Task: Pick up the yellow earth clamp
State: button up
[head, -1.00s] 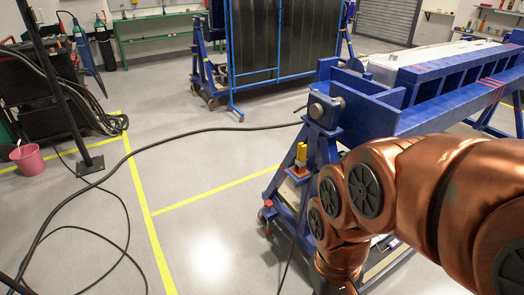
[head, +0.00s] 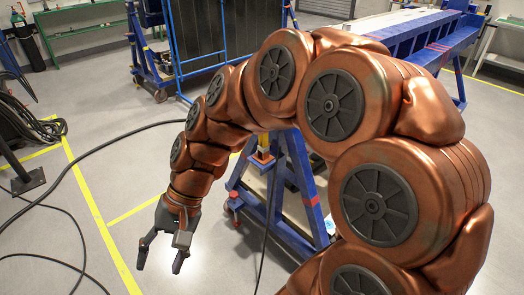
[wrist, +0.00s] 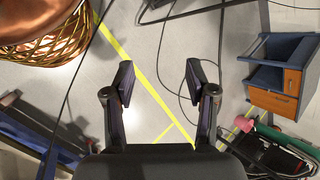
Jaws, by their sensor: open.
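The yellow earth clamp (head: 262,156) is a small yellow-orange piece on the side of the blue rotary jig frame (head: 284,172) in the head view. My copper arm covers its upper part. My gripper (head: 160,264) hangs open and empty over the floor, left of the clamp and apart from it, fingers pointing down. In the wrist view my gripper (wrist: 159,84) shows two spread dark fingers with only floor between them. I cannot make out the clamp in the wrist view.
A black cable (head: 105,145) runs across the grey floor, crossing yellow floor lines (head: 92,205). A blue-framed dark panel stand (head: 203,45) is behind. In the wrist view a blue cabinet with wooden drawers (wrist: 277,90) stands right. Floor around my gripper is mostly open.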

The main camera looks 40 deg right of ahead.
jog(key=w+d+m+t+y+b, duration=0.4)
jog(key=w+m, duration=0.3)
jog(key=w, duration=0.7)
jog(key=m+t+h+b, duration=0.4)
jog(key=m+t, duration=0.9)
jog(key=m, duration=0.2)
send_over(266, 142)
jog(key=a, duration=1.7)
notch_tip(266, 142, down, 6)
jog(key=s+d+f+m+h, duration=0.2)
jog(key=d+m, duration=0.1)
jog(key=d, duration=0.2)
jog(key=s+d+f+m+t+h+b, duration=0.1)
jog(key=s+d+f+m+h, duration=0.1)
jog(key=d, duration=0.4)
jog(key=s+d+f+m+h, duration=0.2)
jog(key=d+f+m+h, duration=0.1)
jog(key=d, duration=0.3)
jog(key=shift+f+m+t+h+b, duration=0.3)
jog(key=shift+f+h+b, duration=0.1)
jog(key=shift+f, duration=0.1)
jog(key=shift+w+d, duration=0.15)
jog(key=shift+d, duration=0.05)
jog(key=shift+w, duration=3.75)
grip_shut()
